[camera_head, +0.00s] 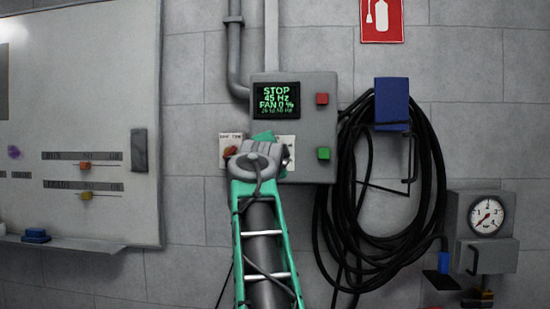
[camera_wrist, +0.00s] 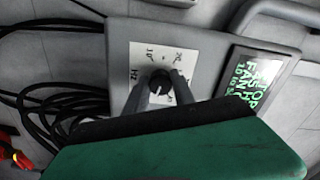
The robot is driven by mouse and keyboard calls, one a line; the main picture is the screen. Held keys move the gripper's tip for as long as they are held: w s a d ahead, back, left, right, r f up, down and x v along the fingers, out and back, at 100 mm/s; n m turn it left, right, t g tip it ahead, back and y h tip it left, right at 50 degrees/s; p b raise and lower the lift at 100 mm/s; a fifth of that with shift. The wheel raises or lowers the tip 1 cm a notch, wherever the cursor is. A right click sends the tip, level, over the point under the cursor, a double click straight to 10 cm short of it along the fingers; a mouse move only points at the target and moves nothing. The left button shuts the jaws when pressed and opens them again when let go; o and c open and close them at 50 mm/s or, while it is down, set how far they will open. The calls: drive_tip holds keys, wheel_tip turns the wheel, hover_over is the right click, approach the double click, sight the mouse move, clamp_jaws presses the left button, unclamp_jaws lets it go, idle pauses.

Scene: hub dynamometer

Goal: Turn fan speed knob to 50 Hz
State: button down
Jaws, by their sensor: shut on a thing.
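The fan speed knob (camera_wrist: 160,80) is a small dark round knob on a white dial plate (camera_wrist: 170,52) marked in Hz. My gripper (camera_wrist: 161,91) is shut on the knob, one finger on each side, in the wrist view. In the head view my gripper (camera_head: 264,146) covers the knob, and part of the white plate (camera_head: 288,140) shows beside it. The display (camera_head: 277,100) on the grey control box (camera_head: 308,88) reads STOP, 45 Hz, FAN 0 %, with a smaller line too small to read surely. The knob's pointer is not clear.
Coiled black cables (camera_head: 435,200) hang at right near a gauge (camera_head: 486,216). A whiteboard (camera_head: 75,110) is at left.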

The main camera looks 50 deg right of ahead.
drive_tip(key=shift+m, duration=1.5)
drive_tip(key=c, duration=1.1)
unclamp_jaws()
drive_tip(key=shift+o, duration=0.2)
drive_tip(key=shift+a+b, duration=0.1)
drive_tip(key=shift+b, duration=0.2)
drive_tip(key=b+v, duration=0.2)
drive_tip(key=v, duration=0.5)
drive_tip(key=shift+s+a, duration=0.25)
